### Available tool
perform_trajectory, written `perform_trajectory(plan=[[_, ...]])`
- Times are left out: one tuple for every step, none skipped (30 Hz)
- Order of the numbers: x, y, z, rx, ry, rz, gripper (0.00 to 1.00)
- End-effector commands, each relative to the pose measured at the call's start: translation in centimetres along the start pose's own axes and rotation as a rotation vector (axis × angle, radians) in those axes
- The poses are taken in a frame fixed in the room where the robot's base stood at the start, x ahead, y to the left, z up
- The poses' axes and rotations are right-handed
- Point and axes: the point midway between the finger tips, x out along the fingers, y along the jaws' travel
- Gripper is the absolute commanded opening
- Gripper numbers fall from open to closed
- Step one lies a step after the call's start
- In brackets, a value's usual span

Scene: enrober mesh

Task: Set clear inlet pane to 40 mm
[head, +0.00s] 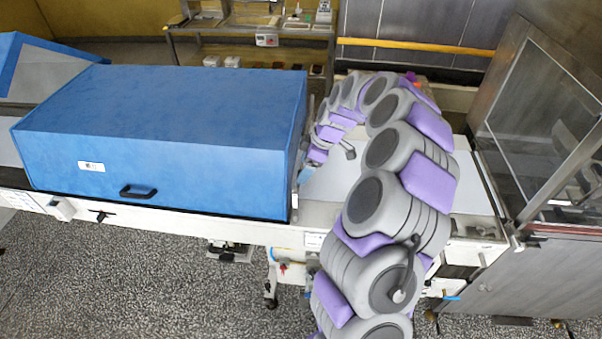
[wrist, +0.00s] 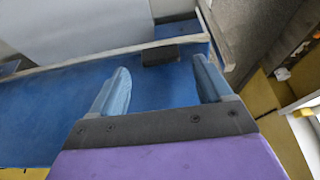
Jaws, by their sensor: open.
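My gripper (wrist: 161,64) is open in the wrist view, with its two light blue fingers apart and nothing held. A small dark block (wrist: 160,54) shows between and just beyond the fingertips, at a pale narrow strip (wrist: 100,57); I cannot tell whether it belongs to the inlet pane. The clear pane itself cannot be made out for certain. In the head view the blue enrober hood (head: 170,135) stands left of my arm. No scale or 40 mm mark is readable.
A pale belt bed (head: 332,180) runs right from the hood, partly behind my arm. A glass-sided cabinet (head: 545,130) stands at the right. A shelf rack (head: 250,40) stands at the back. Speckled floor (head: 130,280) lies open in front.

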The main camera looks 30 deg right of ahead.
Motion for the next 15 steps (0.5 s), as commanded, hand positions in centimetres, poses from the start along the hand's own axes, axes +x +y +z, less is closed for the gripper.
perform_trajectory(plan=[[0.9,-0.1,0.0,0.000,-0.001,-0.005,0.79],[1.3,-0.1,0.0,0.000,0.000,-0.004,0.79],[1.8,-0.1,0.0,0.000,0.000,-0.002,0.79],[2.1,-0.1,0.0,0.000,0.000,-0.001,0.79],[2.4,0.0,0.0,0.000,0.000,0.000,0.79],[2.8,0.0,0.0,0.001,0.000,0.000,0.79],[3.0,0.0,0.0,0.001,0.000,0.000,0.79],[3.1,0.0,0.0,0.001,0.000,0.000,0.79],[3.3,0.0,0.0,0.001,0.000,0.000,0.79],[3.4,0.0,0.0,0.001,0.000,0.000,0.79],[3.5,0.0,0.0,0.001,0.000,0.000,0.79],[3.5,0.0,0.0,0.001,0.000,0.001,0.79],[3.5,0.0,0.0,0.001,0.000,0.001,0.79],[3.5,0.0,0.0,0.001,0.000,0.001,0.79],[3.5,0.0,0.0,0.001,0.000,0.001,0.79]])
